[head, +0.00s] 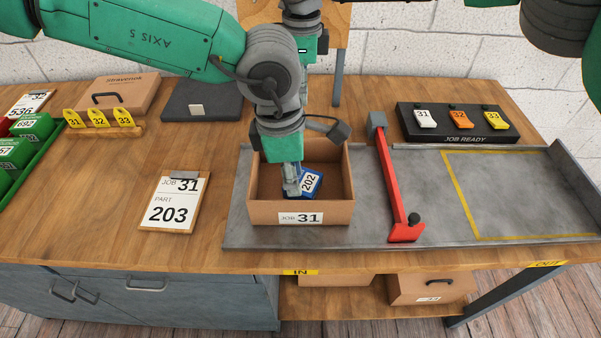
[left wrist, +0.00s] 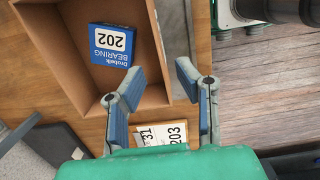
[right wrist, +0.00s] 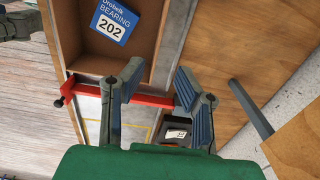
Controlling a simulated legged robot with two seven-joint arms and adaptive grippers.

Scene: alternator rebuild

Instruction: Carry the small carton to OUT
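An open cardboard carton (head: 335,213) labelled JOB 31 stands on the left, IN side of the grey metal tray (head: 370,232). A small blue bearing box (head: 311,183) marked 202 lies inside it. My left gripper (head: 291,190) points down over the carton; in the left wrist view its fingers (left wrist: 160,72) are apart and empty near a carton corner. My right gripper (right wrist: 158,70) is open and empty in the right wrist view, with the carton beyond it; in the head view my left arm mostly hides it. The OUT area (head: 520,195), outlined in yellow, is bare.
A red bar (head: 391,185) crosses the tray between the carton and the OUT area. A clipboard (head: 173,203) reads JOB 31, PART 203. A JOB READY panel (head: 458,122) with several tags stands behind the tray. A board on a post (right wrist: 297,138) is near my right gripper.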

